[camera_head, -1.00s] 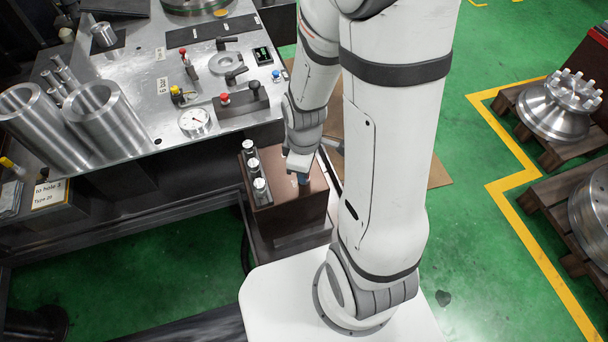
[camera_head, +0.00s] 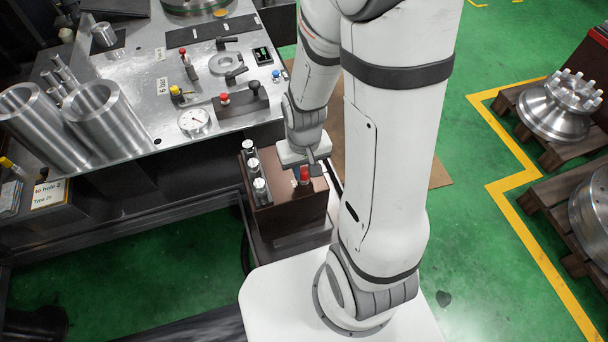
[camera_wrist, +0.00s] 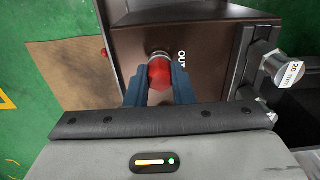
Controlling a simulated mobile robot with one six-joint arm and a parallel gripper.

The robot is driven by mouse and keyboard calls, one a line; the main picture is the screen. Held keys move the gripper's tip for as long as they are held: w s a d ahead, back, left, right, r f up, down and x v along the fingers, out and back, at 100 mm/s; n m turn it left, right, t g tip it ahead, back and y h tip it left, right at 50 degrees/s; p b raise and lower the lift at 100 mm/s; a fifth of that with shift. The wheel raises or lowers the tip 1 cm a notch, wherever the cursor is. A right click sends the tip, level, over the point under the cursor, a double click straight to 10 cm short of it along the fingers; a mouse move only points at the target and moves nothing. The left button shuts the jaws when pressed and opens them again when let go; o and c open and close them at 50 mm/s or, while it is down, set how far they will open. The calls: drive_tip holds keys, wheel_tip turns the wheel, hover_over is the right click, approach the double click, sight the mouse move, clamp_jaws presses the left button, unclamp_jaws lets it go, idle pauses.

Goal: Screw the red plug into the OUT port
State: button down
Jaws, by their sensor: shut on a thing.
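The red plug (camera_wrist: 160,73) is between the two blue fingers of my gripper (camera_wrist: 160,90) in the wrist view, close to the letters OUT on the brown block (camera_wrist: 205,45). A grey metal ring shows at its far end, at the block's face. How deep its thread sits in the port is hidden. My gripper is shut on the plug.
Several silver-capped pieces (camera_head: 253,167) stand in a row at the block's left edge; one (camera_wrist: 283,68) is labelled 20 mm.

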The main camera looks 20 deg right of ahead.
drive_tip(key=m, duration=0.3)
drive_tip(key=c, duration=1.7)
unclamp_jaws()
drive_tip(key=shift+m, duration=0.7)
drive_tip(key=o, duration=0.5)
drive_tip(key=shift+o, duration=0.2)
drive_tip(key=shift+r+p, duration=1.05)
drive_tip(key=shift+r, duration=2.85)
wheel_tip(320, 180, up, 12)
drive_tip(key=s+n+t+p, duration=0.1)
drive_tip(key=n+p, duration=0.1)
drive_tip(key=p, duration=0.3)
wheel_tip(320, 180, up, 12)
drive_tip(key=n+t+p, duration=0.2)
drive_tip(key=p, duration=0.3)
hover_over(304, 170)
drive_tip(key=s, duration=0.5)
drive_tip(key=shift+d+f, duration=0.15)
drive_tip(key=shift+d, duration=0.15)
